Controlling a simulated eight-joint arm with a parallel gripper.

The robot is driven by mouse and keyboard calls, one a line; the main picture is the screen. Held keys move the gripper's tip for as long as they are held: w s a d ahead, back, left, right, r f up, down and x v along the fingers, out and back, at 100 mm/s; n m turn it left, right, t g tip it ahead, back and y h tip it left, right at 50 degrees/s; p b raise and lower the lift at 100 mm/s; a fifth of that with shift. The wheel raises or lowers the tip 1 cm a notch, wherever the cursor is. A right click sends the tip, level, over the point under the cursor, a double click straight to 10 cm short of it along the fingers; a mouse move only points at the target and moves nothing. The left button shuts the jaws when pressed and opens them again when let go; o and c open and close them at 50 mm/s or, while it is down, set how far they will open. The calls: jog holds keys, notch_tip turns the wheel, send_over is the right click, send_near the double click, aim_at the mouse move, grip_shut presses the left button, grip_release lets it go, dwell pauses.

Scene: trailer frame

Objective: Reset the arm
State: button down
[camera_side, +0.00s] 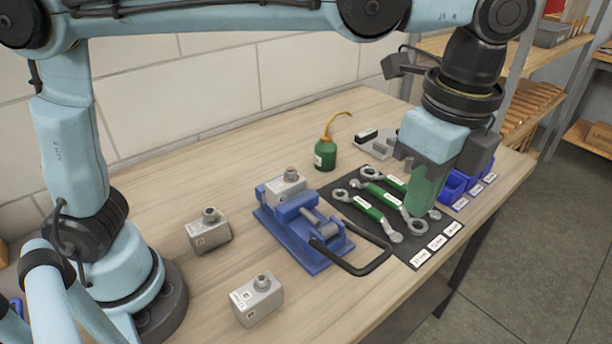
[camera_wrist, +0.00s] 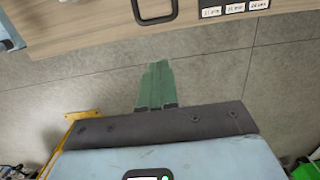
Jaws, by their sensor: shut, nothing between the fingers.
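My gripper (camera_side: 422,203) hangs at the right end of the arm, over the right part of the black mat in the side view. Its green fingers point down and are shut with nothing between them. In the wrist view the gripper (camera_wrist: 157,72) shows as two green fingers side by side, in front of the grey floor. Several wrenches with green grips, one of them a wrench (camera_side: 362,213), lie on the black mat (camera_side: 432,262). The fingers hide part of the mat and wrenches behind them. I cannot tell the exact gap between the fingertips and the mat.
A blue vise (camera_side: 300,232) holds a grey block (camera_side: 285,185); its black handle juts toward the front edge. Two more grey blocks (camera_side: 208,232) (camera_side: 257,300) stand to its left. A green oil can (camera_side: 325,152) stands behind. Blue bins (camera_side: 455,186) sit at the right.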

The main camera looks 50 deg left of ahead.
jog(key=s+a+f+n+t, duration=0.1)
jog(key=a+f+n+t, duration=0.1)
jog(key=a+n, duration=0.4)
jog(key=s+a+f+n+t, duration=0.1)
jog(key=a+f+n+t, duration=0.1)
jog(key=a+n, duration=0.4)
jog(key=s+a+f+n+t, duration=0.1)
jog(key=a+f+n+t, duration=0.2)
jog(key=a, duration=1)
jog(key=shift+s+f+n+h, duration=0.1)
jog(key=shift+f+n+h, duration=0.1)
jog(key=shift+f+n, duration=0.4)
jog(key=shift+f+n+h, duration=0.15)
jog(key=shift+n+h, duration=0.05)
jog(key=shift+n, duration=0.7)
